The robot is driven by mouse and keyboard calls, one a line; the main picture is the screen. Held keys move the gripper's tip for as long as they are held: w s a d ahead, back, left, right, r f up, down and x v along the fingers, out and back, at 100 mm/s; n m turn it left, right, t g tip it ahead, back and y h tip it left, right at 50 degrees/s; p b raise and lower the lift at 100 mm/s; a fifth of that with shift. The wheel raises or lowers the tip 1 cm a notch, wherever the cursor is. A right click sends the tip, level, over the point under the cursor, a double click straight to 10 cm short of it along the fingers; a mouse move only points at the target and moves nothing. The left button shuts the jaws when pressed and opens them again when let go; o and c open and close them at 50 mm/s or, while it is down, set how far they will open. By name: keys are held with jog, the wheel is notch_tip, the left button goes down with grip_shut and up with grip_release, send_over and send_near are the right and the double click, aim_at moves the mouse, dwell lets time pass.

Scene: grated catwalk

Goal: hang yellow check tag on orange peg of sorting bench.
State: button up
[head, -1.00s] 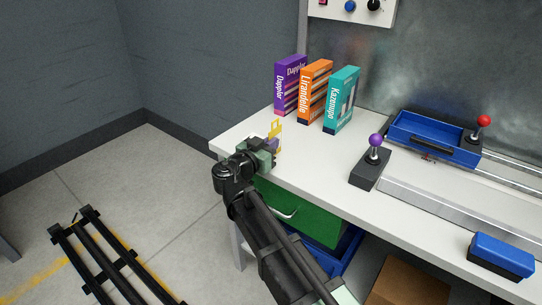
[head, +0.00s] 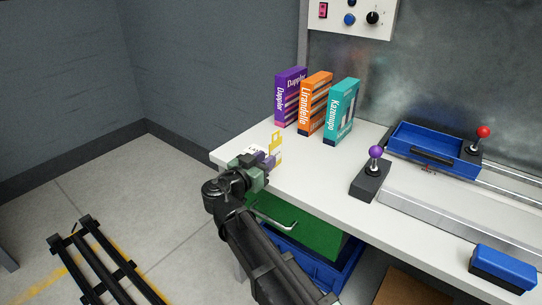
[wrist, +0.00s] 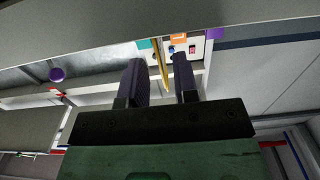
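The yellow tag (head: 276,142) stands upright near the front left edge of the white bench, with an opening in its upper part. My gripper (head: 267,159) is just in front of it, at the left end of the bench. In the wrist view my gripper (wrist: 163,80) has two purple-faced fingers apart, with the tag (wrist: 158,65) seen edge-on between them. A gap shows on each side of the tag, so the gripper looks open. I cannot make out an orange peg; what supports the tag is hidden or too small to tell.
The bench (head: 330,179) carries purple (head: 290,98), orange (head: 314,103) and teal (head: 341,110) boxes behind the tag. To the right are a purple-knobbed joystick (head: 374,165), a blue tray (head: 425,140) and a blue block (head: 503,266). A green drawer (head: 300,232) sits below the bench.

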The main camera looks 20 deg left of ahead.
jog(key=v, duration=0.8)
jog(key=shift+s, duration=0.35)
jog(key=shift+o, duration=0.5)
jog(key=shift+s+a, duration=0.1)
